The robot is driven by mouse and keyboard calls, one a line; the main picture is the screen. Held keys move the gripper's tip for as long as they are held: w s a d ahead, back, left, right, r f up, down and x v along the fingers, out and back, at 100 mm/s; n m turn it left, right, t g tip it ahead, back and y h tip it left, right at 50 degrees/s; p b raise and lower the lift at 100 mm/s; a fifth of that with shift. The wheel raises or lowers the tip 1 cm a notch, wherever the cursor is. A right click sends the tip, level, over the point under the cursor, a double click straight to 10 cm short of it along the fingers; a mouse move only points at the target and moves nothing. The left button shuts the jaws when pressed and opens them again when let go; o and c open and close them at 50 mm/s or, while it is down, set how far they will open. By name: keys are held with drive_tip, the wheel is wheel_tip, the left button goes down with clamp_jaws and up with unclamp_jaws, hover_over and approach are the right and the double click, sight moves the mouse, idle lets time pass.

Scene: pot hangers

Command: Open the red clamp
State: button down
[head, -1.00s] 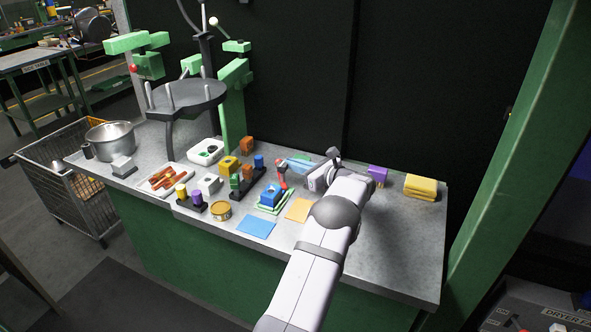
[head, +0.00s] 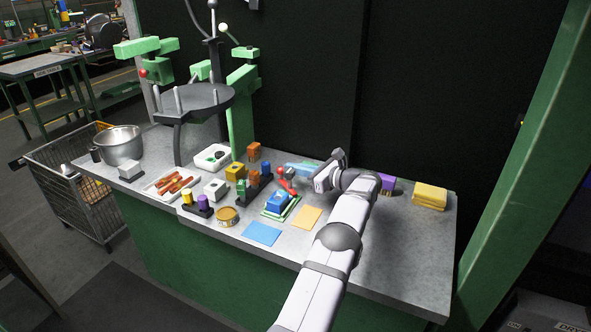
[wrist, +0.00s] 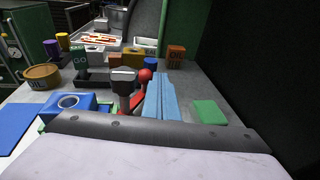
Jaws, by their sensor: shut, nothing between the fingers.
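The red clamp (head: 287,180) stands on the bench behind the blue block, just left of my gripper. Its red ball end (wrist: 145,75) and part of its red body (wrist: 137,101) show in the wrist view, partly behind a grey piece (wrist: 124,80). My gripper (head: 317,182) is shut and empty, low over the bench and close to the clamp's right side. I cannot tell whether it touches the clamp.
A blue block (head: 279,201) on a green-edged stack sits in front of the clamp. A light blue piece (wrist: 162,98) lies beside it. A purple block (head: 387,184) and yellow cloths (head: 429,196) stand right of my arm. The front right bench is clear.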

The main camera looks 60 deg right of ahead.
drive_tip(key=shift+w+a, duration=0.2)
drive_tip(key=shift+w, duration=0.45)
idle(0.4)
drive_tip(key=shift+s, duration=0.1)
idle(1.3)
drive_tip(key=shift+b+v, duration=0.65)
drive_tip(key=shift+v, duration=3)
